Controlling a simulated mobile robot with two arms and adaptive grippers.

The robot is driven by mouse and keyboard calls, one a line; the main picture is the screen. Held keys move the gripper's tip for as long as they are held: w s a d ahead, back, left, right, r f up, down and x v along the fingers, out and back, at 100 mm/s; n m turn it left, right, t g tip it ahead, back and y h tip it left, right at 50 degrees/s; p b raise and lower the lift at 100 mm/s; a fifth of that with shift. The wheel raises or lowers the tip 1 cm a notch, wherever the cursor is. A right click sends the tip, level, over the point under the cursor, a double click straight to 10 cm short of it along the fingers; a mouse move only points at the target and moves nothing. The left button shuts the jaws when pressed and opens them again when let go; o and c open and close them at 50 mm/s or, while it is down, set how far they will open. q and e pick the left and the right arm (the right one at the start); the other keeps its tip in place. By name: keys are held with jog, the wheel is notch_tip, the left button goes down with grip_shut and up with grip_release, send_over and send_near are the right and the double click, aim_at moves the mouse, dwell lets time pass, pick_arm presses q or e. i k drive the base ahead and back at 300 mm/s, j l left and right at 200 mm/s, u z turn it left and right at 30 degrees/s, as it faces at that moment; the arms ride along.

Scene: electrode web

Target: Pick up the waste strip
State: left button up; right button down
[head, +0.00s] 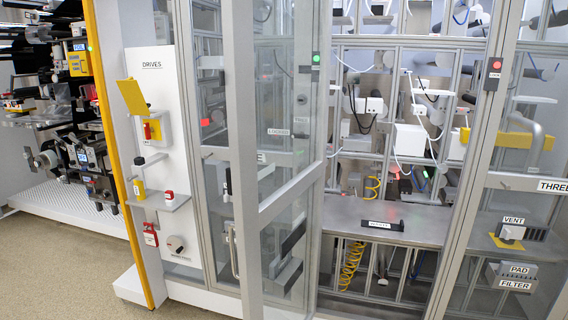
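I cannot make out a waste strip in the head view. A glazed machine cabinet fills the middle and right. A metal shelf (345,212) inside it carries a low black block (392,226) with a white label too small to read surely. A framed glass door (281,195) stands in front of the cabinet's left part and looks swung open, with the bay to its right unglazed as far as I can tell. Neither of my grippers shows in the view.
Bare floor (50,270) lies front left.

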aim_at(376, 225)
jog(key=i+j+z, duration=0.15)
jog(key=z, duration=0.6)
jog(key=i+j+z, duration=0.25)
jog(key=j, duration=0.35)
jog(key=j+z, duration=0.25)
jog(key=j, duration=0.35)
jog(key=j+z, duration=0.25)
jog(key=j, duration=1.05)
jog(key=i+j, duration=0.15)
jog(key=j, duration=0.45)
jog(key=k, duration=0.9)
jog(key=k+u, duration=0.1)
jog(key=u, duration=0.8)
jog(key=k+j+u, duration=0.15)
jog(key=u, duration=0.75)
jog(key=l+u, duration=0.2)
jog(key=l, duration=0.55)
jog(key=l+u, duration=0.2)
jog(key=l, duration=0.6)
jog(key=l+u, duration=0.2)
jog(key=l, duration=0.55)
jog(key=k+l+u, duration=0.2)
jog(key=l, duration=0.55)
jog(key=i+l, duration=0.05)
jog(key=i, duration=0.05)
